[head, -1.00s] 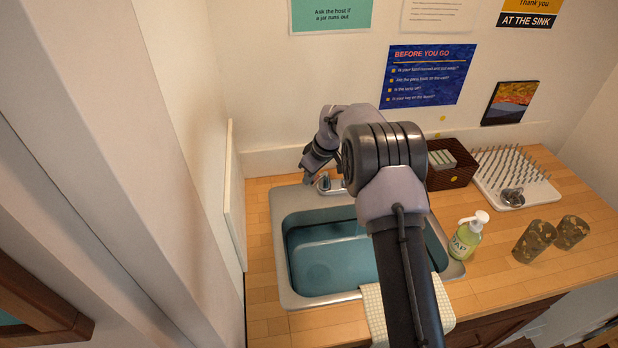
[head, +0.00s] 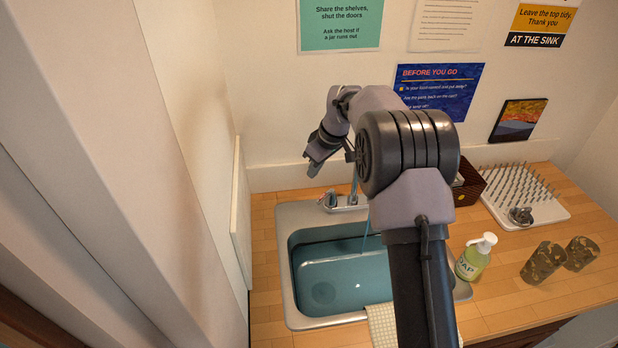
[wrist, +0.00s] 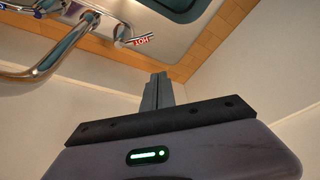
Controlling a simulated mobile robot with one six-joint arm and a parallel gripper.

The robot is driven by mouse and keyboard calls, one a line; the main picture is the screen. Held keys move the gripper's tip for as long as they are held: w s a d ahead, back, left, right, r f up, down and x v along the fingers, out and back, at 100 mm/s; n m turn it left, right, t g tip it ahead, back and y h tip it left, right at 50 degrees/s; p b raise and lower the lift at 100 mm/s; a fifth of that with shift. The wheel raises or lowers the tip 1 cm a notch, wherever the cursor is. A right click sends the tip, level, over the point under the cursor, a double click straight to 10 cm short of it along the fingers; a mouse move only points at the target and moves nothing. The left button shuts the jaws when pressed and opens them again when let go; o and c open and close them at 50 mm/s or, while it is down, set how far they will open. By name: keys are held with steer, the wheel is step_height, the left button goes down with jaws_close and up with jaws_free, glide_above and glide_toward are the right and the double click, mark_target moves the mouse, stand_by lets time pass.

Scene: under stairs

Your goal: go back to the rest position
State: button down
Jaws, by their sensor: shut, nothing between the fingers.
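My gripper (head: 313,170) hangs above the back left of the sink (head: 282,250), close to the wall, apart from the tap handle. In the wrist view its two fingers (wrist: 158,90) are together with nothing between them. The chrome tap (head: 345,200) stands at the sink's back edge, partly hidden by my arm. The wrist view shows its curved spout (wrist: 50,62) and a lever marked HOT (wrist: 135,40). A thin bluish streak like running water (head: 366,232) drops below the tap into the basin.
A soap bottle (head: 475,257), two patterned cups (head: 543,262), a spiked drying rack (head: 550,212) and a dark basket (head: 468,187) stand right of the sink. A cloth (head: 382,325) hangs at its front edge. A white panel and wall are close on the left.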

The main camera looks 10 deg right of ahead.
steer(key=s+a+r+m+t+b, duration=0.1)
steer(key=s+r+m+b, duration=0.3)
steer(key=s, duration=0.7)
steer(key=s+a+r+m+t+b, duration=0.1)
steer(key=s+r+m+b, duration=0.4)
steer(key=s, duration=0.6)
steer(key=s+f+m+b, duration=0.1)
steer(key=s+f, duration=0.2)
steer(key=s, duration=0.6)
steer(key=s+f+m+b, duration=0.2)
steer(key=s+f, duration=0.1)
steer(key=s, duration=0.7)
steer(key=shift+a+f+t+h+b, duration=0.2)
steer(key=shift+f+t+h+b, duration=0.1)
steer(key=shift+f+t, duration=0.1)
steer(key=c, duration=2.1)
jaws_free()
